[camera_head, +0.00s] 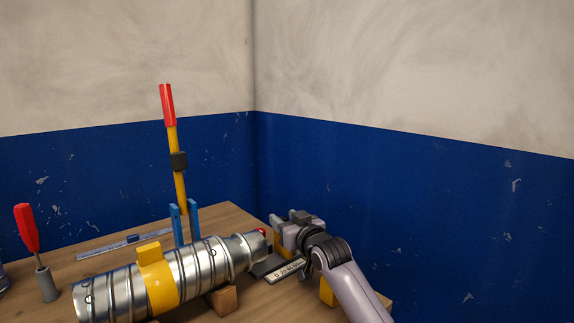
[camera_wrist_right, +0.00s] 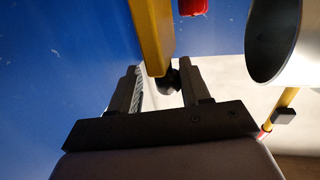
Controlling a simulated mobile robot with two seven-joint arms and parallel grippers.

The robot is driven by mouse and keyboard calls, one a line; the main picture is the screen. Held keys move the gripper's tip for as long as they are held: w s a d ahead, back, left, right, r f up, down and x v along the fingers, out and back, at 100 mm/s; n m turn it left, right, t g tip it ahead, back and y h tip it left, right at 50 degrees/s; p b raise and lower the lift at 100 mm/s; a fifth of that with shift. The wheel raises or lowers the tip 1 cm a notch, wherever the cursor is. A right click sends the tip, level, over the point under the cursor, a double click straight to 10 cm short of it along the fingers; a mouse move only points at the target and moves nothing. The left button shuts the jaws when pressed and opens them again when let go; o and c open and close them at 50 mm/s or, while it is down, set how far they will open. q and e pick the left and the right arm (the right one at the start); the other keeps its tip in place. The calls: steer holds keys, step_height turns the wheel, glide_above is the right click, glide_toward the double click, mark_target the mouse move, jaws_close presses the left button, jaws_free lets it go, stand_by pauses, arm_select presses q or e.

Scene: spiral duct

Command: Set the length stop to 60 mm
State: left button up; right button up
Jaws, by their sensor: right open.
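A scale plate (camera_head: 286,271) with small printed marks lies beside the open right end of the spiral duct (camera_head: 205,262). I cannot read a setting from it. My right gripper (camera_head: 284,222) is above and behind the plate, partly hiding what is there. In the right wrist view its two fingers (camera_wrist_right: 159,66) are apart. A yellow bar (camera_wrist_right: 152,35) and a dark knob (camera_wrist_right: 172,78) show at the gap between them; I cannot tell whether they touch. A yellow part (camera_head: 279,243) also shows under the gripper in the head view. My left gripper is out of view.
A yellow lever (camera_head: 180,190) with a red grip stands between blue brackets (camera_head: 193,220) behind the duct. A ruler (camera_head: 110,246) lies at back left. A red-handled tool (camera_head: 27,228) stands front left. Blue walls close off the back and right.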

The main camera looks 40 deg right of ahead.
step_height(320, 180, up, 20)
steer(key=shift+t, duration=0.4)
